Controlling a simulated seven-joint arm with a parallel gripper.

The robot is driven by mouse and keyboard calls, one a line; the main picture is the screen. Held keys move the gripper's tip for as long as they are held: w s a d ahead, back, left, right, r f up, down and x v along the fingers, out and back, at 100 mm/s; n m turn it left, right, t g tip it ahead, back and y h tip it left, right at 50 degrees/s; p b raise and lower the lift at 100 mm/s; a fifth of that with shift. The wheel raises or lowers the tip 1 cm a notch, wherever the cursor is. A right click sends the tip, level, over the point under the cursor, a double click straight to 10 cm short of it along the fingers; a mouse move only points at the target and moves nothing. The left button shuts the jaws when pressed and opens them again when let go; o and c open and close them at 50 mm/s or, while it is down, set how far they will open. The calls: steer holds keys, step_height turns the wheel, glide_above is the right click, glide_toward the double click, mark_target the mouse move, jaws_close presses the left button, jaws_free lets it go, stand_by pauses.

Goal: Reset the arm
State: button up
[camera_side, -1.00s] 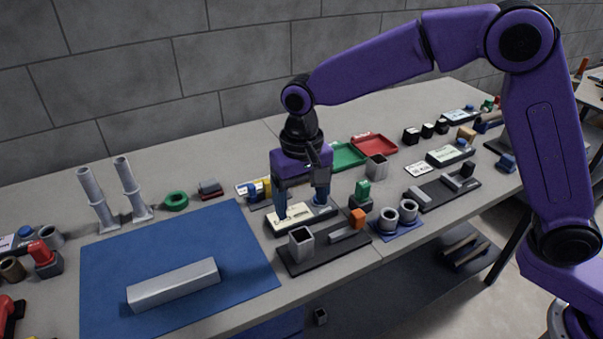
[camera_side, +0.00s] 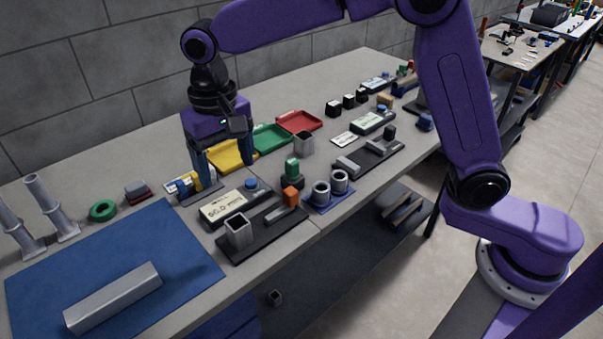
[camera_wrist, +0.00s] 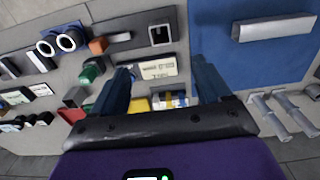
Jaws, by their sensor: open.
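My gripper (camera_side: 226,166) is open and empty. It hangs fingers-down over the workbench (camera_side: 75,166), near the yellow tray and the small rack of coloured pieces. In the wrist view my gripper (camera_wrist: 163,82) shows two blue fingers spread wide, with nothing between them. A scale with a display (camera_side: 221,206) lies just in front of the fingers in the side view, apart from them as far as I can tell. The same scale shows beyond the fingers in the wrist view (camera_wrist: 157,68).
A blue mat (camera_side: 185,245) with a grey bar (camera_side: 113,297) lies at left. Grey posts (camera_side: 48,205) stand behind it. Yellow (camera_side: 232,156), green (camera_side: 270,138) and red (camera_side: 299,121) trays lie at the back. A dark board (camera_side: 262,236) with a square tube lies in front.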

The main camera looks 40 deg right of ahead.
steer(key=s+d+f+n, duration=0.1)
steer(key=s+d+n, duration=0.5)
steer(key=s+d, duration=0.6)
steer(key=s+d+f+n, duration=0.2)
steer(key=s+d+n, duration=0.4)
steer(key=s+d, duration=0.7)
steer(key=shift+s+f+n, duration=0.25)
steer(key=shift+s+n, duration=0.05)
steer(key=shift+s, duration=0.8)
